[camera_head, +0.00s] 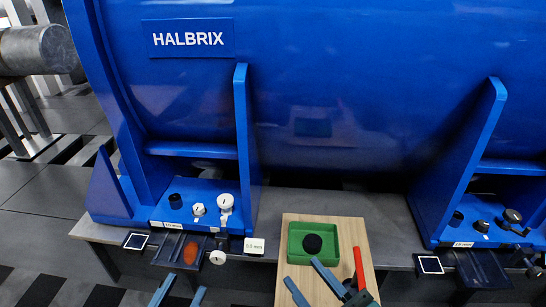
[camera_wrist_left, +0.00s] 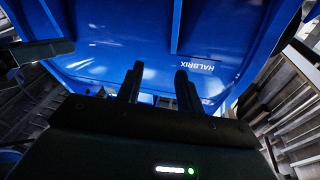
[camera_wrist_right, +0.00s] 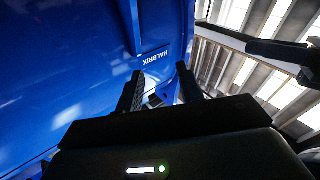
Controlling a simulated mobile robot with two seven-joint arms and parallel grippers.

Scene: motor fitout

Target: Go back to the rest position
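My left gripper (camera_head: 178,293) is at the bottom edge of the head view, in front of the left foot of the blue motor. Its two fingers are apart with nothing between them, also in the left wrist view (camera_wrist_left: 158,82). My right gripper (camera_head: 311,277) is over the front of the wooden board, near the green tray. Its fingers are apart and empty, also in the right wrist view (camera_wrist_right: 160,88). Both wrist views look toward the blue motor (camera_head: 330,80) with its HALBRIX plate (camera_head: 190,38).
A wooden board (camera_head: 345,230) carries a green tray (camera_head: 297,258) holding a round black piece (camera_head: 312,243), and a red-handled tool (camera_head: 359,268). Small fittings stand on the left foot (camera_head: 155,213) and right foot (camera_head: 468,235). An orange-brown piece (camera_head: 190,253) lies below the left foot.

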